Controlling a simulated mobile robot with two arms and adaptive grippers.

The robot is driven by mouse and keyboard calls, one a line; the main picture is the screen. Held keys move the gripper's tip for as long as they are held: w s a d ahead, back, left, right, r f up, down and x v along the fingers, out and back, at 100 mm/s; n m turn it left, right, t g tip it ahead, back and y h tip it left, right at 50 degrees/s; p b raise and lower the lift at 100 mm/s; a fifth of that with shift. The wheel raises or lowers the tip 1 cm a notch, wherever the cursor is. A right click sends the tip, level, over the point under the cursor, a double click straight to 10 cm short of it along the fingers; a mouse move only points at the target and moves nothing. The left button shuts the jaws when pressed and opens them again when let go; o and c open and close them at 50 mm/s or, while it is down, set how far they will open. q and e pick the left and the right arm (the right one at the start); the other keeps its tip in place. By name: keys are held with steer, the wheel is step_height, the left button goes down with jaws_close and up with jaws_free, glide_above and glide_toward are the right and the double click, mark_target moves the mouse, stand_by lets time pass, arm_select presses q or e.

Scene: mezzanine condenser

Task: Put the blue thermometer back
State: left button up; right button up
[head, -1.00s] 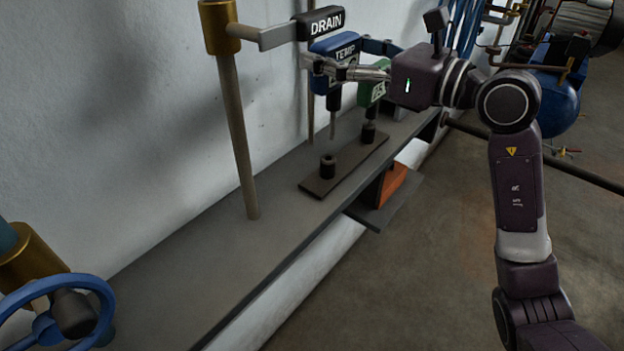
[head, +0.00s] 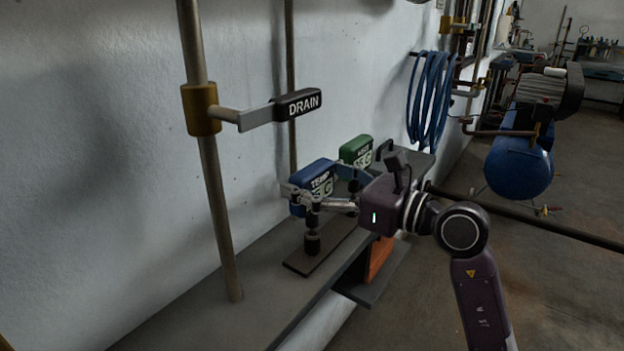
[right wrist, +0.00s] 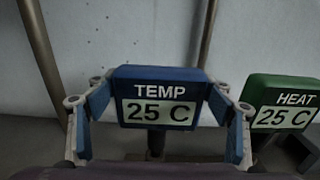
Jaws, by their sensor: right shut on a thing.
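The blue thermometer (head: 314,178), marked TEMP 25 C, is between the fingers of my right gripper (head: 322,201), which is shut on it. In the right wrist view its blue head (right wrist: 160,78) faces me, upright, with a finger at each side. Its dark lower part is over the front socket (head: 312,243) of the dark holder plate (head: 298,266). I cannot tell how far its stem is inside the socket. My left gripper is not in view.
A green thermometer (head: 355,150), marked HEAT, stands just behind the blue one. The DRAIN lever (head: 265,115) sticks out from a pipe (head: 208,160) left of my gripper. The shelf (head: 215,310) is clear at the front.

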steer(key=o, duration=0.9)
steer(key=shift+f, duration=0.1)
steer(key=o, duration=0.4)
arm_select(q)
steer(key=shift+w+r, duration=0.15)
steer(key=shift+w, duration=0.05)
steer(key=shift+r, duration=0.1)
arm_select(e)
steer(key=shift+s+d, duration=0.15)
steer(key=shift+d, duration=0.15)
steer(key=v, duration=0.3)
steer(key=shift+s+d, duration=0.15)
steer(key=shift+d, duration=0.05)
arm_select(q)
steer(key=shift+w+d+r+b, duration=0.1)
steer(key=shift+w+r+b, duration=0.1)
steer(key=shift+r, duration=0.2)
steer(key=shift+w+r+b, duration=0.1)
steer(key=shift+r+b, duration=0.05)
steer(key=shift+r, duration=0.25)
arm_select(e)
steer(key=shift+v, duration=3.95)
